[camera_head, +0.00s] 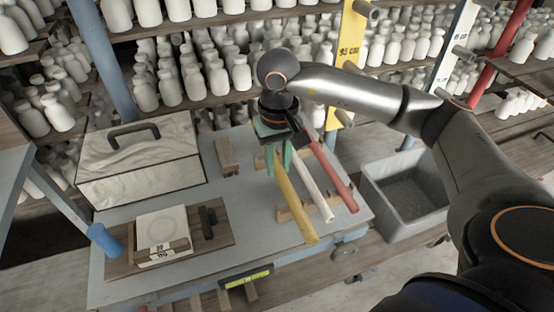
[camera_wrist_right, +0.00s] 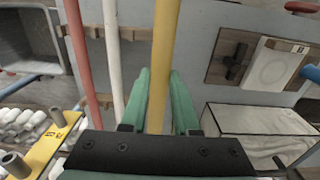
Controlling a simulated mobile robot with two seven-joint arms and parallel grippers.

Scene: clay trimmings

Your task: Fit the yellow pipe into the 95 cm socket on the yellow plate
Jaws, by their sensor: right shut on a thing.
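The yellow pipe (camera_head: 297,207) lies at a slant over the wooden rests on the grey table, left of a white pipe (camera_head: 315,183) and a red pipe (camera_head: 333,178). My right gripper (camera_head: 279,171) has its green fingers on either side of the yellow pipe and is shut on it. In the right wrist view the yellow pipe (camera_wrist_right: 163,60) runs between the fingers. I cannot tell whether it still touches the rests. The yellow plate (camera_head: 354,40) stands upright behind the table, with grey sockets (camera_head: 345,118) sticking out; its label is hard to read. My left gripper is not in view.
A notched wooden rest (camera_head: 292,214) lies under the pipes. A pale lidded box (camera_head: 140,165) and a board with a card (camera_head: 163,228) are on the left. A grey bin (camera_head: 404,192) stands right of the table. A white plate (camera_head: 456,45) and bottle shelves are behind.

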